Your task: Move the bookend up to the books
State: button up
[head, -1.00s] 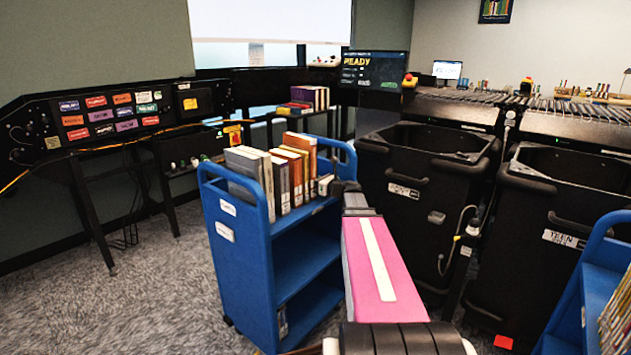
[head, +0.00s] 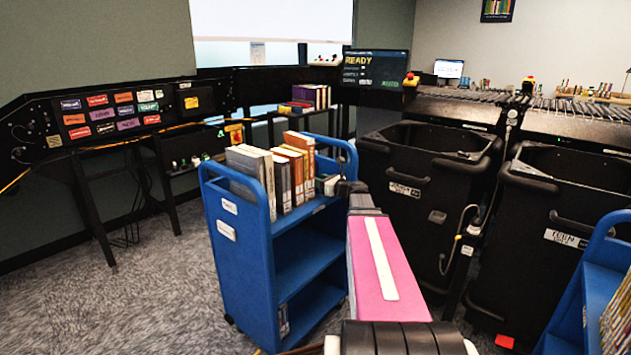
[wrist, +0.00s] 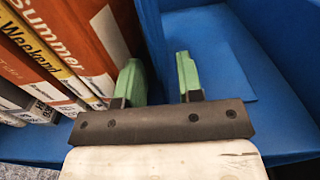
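A row of books (head: 283,180) stands on the top shelf of the blue cart (head: 240,250). In the wrist view, orange and yellow spines of the books (wrist: 75,45) are close on the left. A blue plate (wrist: 220,65), which looks like the bookend, lies on the blue shelf to the right of the books; its upright part seems to rise between my fingers. My gripper (wrist: 160,82) is open, its green fingertips apart, the left one close beside the nearest book. In the head view my gripper (head: 328,185) is at the right end of the row, and the bookend cannot be made out.
Black bins (head: 425,200) stand right of the cart. Another blue cart with books (head: 618,300) is at the lower right. A sorter panel with coloured labels (head: 110,115) is on the left. Carpet is clear left of the cart.

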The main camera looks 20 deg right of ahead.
jog(key=v, duration=0.8)
jog(key=shift+s, duration=0.2)
jog(key=shift+d, duration=0.1)
jog(key=shift+s, duration=0.1)
